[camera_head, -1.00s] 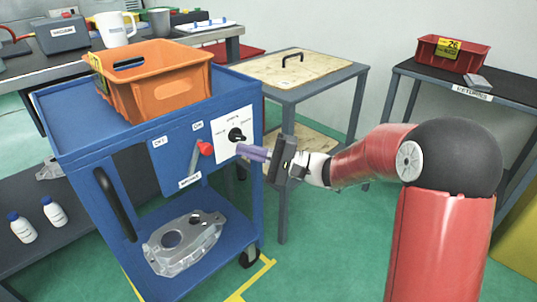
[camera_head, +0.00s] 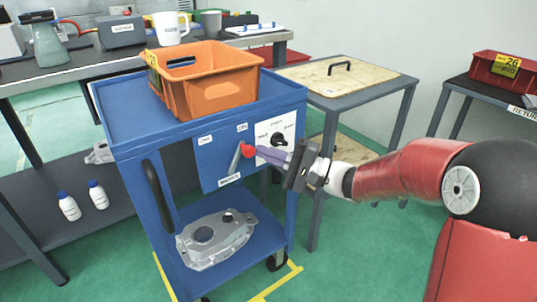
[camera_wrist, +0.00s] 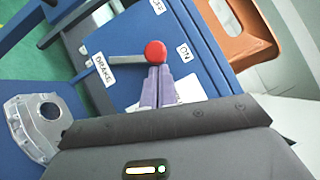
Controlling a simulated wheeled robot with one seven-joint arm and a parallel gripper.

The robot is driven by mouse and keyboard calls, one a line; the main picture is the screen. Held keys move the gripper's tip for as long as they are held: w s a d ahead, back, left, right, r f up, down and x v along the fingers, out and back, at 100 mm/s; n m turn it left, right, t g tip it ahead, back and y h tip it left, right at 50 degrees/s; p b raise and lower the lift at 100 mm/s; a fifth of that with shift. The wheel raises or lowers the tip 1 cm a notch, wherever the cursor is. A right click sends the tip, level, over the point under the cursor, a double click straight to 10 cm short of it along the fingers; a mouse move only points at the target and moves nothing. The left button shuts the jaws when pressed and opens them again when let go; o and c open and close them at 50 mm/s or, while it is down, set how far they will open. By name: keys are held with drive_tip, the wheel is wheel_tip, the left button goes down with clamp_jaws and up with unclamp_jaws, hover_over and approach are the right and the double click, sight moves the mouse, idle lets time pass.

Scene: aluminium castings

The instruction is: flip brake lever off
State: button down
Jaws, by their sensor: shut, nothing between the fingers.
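The brake lever (camera_head: 236,160) is a grey bar with a red knob (camera_head: 246,150) on the blue side panel of the blue cart (camera_head: 128,141). Its knob end points to the ON label (camera_head: 242,127); the OFF label (camera_head: 205,140) is to the left. In the wrist view the red knob (camera_wrist: 155,51) is right at the tips of my shut purple fingers, and the lever bar (camera_wrist: 127,60) runs left to the BRAKE label (camera_wrist: 103,71). My gripper (camera_head: 262,153) is beside the knob's right side. I cannot tell whether the fingertips touch it.
A white dial plate (camera_head: 263,157) with a black knob (camera_head: 279,141) is just behind my fingers. An orange crate (camera_head: 215,95) stands on the cart top; a metal casting (camera_head: 225,246) lies on its lower shelf.

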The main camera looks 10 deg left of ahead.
sight(243, 150)
drive_tip(key=s+n+h+b, duration=0.1)
drive_tip(key=s+a+r+n+h+b, duration=0.1)
drive_tip(key=n+b, duration=0.1)
drive_tip(key=a+r+n+h+b, duration=0.1)
drive_tip(key=n+b, duration=0.1)
drive_tip(key=shift+s+a+r+g+h, duration=0.2)
drive_tip(key=shift+s+r+g+h, duration=0.1)
drive_tip(key=shift+s, duration=0.1)
drive_tip(key=s+n+h+b, duration=0.1)
drive_tip(key=s+a+n+h+b, duration=0.1)
drive_tip(key=shift+a+r+b, duration=0.3)
drive_tip(key=shift+r+b, duration=0.1)
drive_tip(key=shift+s+a+r+n+t+h+b, duration=0.1)
drive_tip(key=shift+s+a+n+t+h+b, duration=0.5)
drive_tip(key=shift+s+n+h+b, duration=0.1)
